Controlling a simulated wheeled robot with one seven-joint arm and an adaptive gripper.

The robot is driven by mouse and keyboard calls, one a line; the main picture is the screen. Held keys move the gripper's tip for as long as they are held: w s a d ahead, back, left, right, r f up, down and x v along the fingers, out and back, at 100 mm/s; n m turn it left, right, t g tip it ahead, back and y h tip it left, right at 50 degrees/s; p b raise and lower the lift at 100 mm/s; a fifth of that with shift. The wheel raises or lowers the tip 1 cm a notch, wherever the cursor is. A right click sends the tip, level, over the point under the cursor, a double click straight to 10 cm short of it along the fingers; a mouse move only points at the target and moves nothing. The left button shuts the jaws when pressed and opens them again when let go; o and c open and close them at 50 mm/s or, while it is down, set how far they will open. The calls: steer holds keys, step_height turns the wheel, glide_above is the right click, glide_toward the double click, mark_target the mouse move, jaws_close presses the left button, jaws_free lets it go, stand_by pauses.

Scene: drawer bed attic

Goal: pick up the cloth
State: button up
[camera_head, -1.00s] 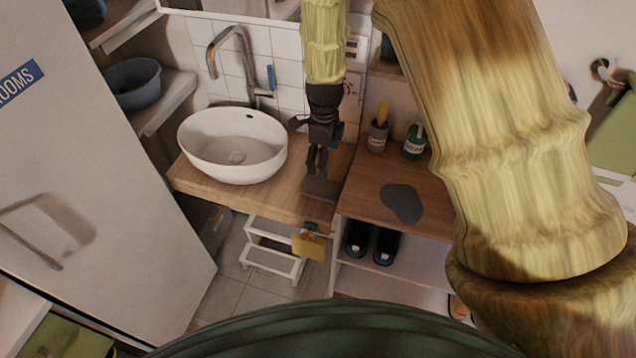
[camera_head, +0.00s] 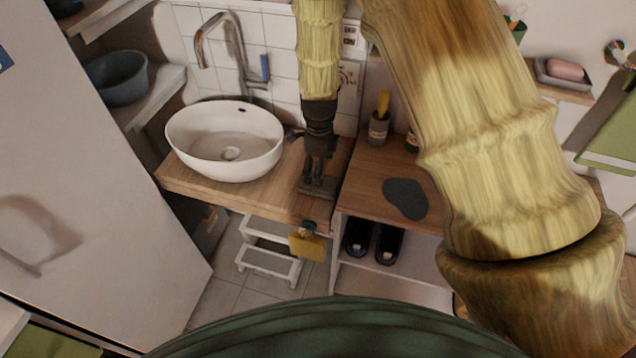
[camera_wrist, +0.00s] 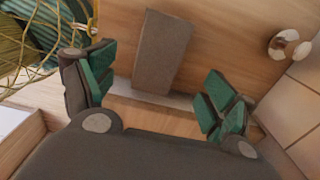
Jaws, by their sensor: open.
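A grey-brown folded rectangle, which looks like the cloth (camera_head: 326,190), lies flat on the wooden washbasin counter (camera_head: 200,180), near its right end. It also shows in the wrist view (camera_wrist: 160,52), ahead of and between the spread fingers. My gripper (camera_head: 318,180) points down right over it and hides part of it in the head view. In the wrist view my gripper (camera_wrist: 157,92) is open, with green pads apart and nothing between them. I cannot tell whether the fingertips touch the counter.
A white basin (camera_head: 225,140) and tap (camera_head: 238,50) stand left of my gripper. A lower shelf unit to the right holds a grey flat mat (camera_head: 405,198) and a cup (camera_head: 378,128). A yellow item (camera_head: 307,245) hangs at the counter front, near a white step stool (camera_head: 268,262).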

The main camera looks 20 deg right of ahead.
steer(key=shift+f+p, duration=1.25)
steer(key=shift+f, duration=2.15)
steer(key=c, duration=1.1)
